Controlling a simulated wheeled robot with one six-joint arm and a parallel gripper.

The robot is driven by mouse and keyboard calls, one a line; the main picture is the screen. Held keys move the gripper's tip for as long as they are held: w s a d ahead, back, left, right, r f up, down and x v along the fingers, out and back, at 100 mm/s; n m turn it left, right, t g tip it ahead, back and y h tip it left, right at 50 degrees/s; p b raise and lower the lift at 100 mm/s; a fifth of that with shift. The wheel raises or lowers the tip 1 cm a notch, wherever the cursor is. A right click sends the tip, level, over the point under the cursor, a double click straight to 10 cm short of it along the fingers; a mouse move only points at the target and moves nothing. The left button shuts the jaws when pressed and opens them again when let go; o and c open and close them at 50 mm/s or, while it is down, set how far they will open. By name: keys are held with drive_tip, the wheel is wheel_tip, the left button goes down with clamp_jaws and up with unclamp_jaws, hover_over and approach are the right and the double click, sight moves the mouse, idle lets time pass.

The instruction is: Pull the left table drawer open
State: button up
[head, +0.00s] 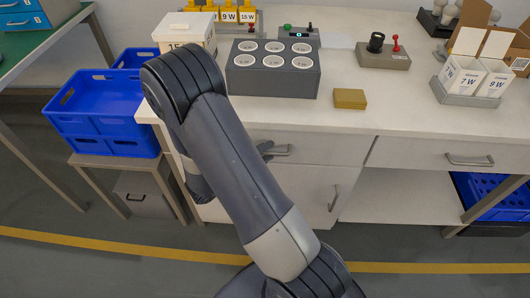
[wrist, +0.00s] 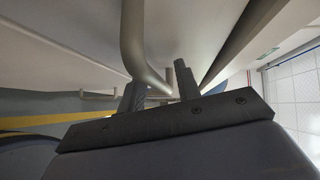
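The left table drawer (head: 335,150) is a light front under the white worktop. It looks shut, flush with the table front. Its grey bar handle (head: 281,150) shows just right of my forearm in the head view. My gripper is mostly hidden behind my arm there; only its dark fingertips (head: 264,149) show at the handle's left end. In the wrist view the handle (wrist: 132,40) curves down large between the two fingers of my gripper (wrist: 160,92). The fingers stand apart on either side of the bar, with a gap at the right finger.
A cabinet door with a handle (head: 335,198) is below the drawer. The right drawer (head: 430,154) is shut. Blue crates (head: 105,112) stand on a low stand at left. On the worktop are a grey socket block (head: 273,68) and a yellow box (head: 350,98). Floor in front is clear.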

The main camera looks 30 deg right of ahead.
clamp_jaws()
drive_tip(key=shift+s+a, duration=0.1)
idle(0.4)
